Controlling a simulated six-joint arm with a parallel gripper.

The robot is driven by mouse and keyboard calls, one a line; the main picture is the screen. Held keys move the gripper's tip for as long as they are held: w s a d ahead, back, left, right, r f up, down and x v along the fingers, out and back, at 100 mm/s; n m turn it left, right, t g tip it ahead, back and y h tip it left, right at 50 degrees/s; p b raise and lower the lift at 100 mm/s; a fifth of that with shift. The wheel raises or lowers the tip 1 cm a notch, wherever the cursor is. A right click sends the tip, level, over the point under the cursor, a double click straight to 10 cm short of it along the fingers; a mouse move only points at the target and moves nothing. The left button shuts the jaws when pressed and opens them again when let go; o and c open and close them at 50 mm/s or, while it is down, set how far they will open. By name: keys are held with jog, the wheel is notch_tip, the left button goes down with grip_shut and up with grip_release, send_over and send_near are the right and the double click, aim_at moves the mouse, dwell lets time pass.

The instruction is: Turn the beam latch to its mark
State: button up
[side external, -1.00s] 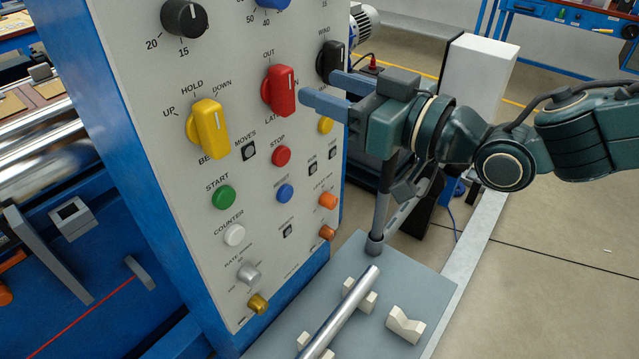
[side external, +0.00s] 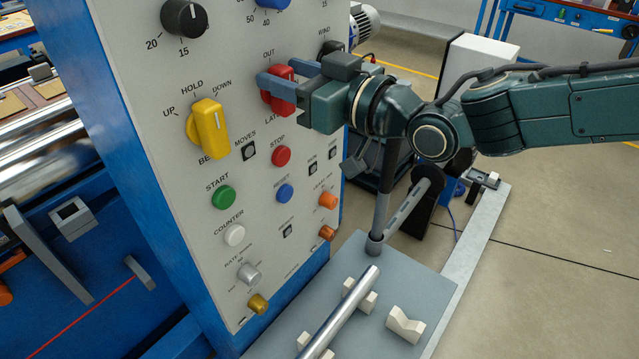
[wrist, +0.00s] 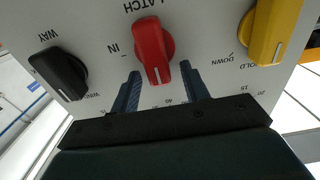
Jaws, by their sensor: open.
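The red knob (side external: 285,97), lettered LATCH in the wrist view, sits on the grey control panel (side external: 180,70). It also shows in the wrist view (wrist: 150,45), where its white line is at the end away from the LATCH lettering. OUT is printed above it in the side view; IN, with a small tick, is beside it in the wrist view. My gripper (side external: 277,75) is open at the red knob, one finger on each side. In the wrist view the fingers (wrist: 162,80) flank the knob's white-lined end, with gaps on both sides. Part of the knob is hidden by the fingers.
A yellow knob (side external: 208,128) stands to the left and a black knob (side external: 328,50) to the right, both close to the fingers. Below are a red STOP button (side external: 281,156) and other buttons. A grey table (side external: 400,270) with a metal rod on supports lies below.

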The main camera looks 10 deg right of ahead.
jog(key=shift+c, duration=0.4)
jog(key=c, duration=0.9)
jog(key=shift+m, duration=0.4)
jog(key=m, duration=0.4)
jog(key=shift+w+d+f, duration=0.15)
jog(key=shift+w+d, duration=0.25)
jog(key=shift+w+d+f+m, duration=0.2)
jog(key=shift+f+m, duration=0.2)
jog(key=shift+m, duration=1.8)
jog(key=shift+w+d+f+m, duration=0.15)
jog(key=shift+f+m, duration=0.3)
jog(key=shift+m, duration=1.75)
jog(key=shift+w+d+f+m, duration=0.2)
jog(key=shift+f+m, duration=0.2)
jog(key=shift+m, duration=1.8)
